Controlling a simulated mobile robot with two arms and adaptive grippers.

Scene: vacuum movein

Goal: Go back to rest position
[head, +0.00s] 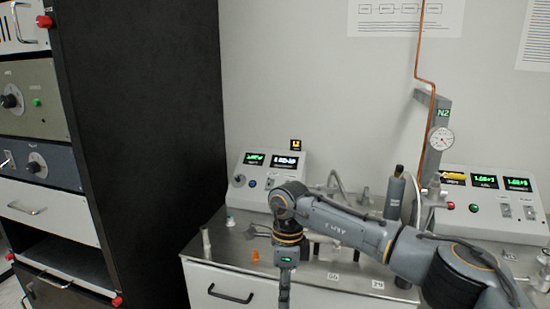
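My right arm comes in from the lower right and reaches over the metal bench top. Its wrist bends downward near the middle of the head view. My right gripper (285,290) hangs below the wrist, in front of the bench drawer. It shows edge-on and narrow at the bottom edge of the picture, so whether its fingers are open or shut does not show. I see nothing clearly held in it. My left gripper is not in view.
The metal-topped bench (220,250) carries a left console (262,172), a right console (490,208), a dark cylinder (395,195) and a small orange piece (256,256). A pressure gauge (440,139) is behind. A tall black rack (150,130) stands at the left.

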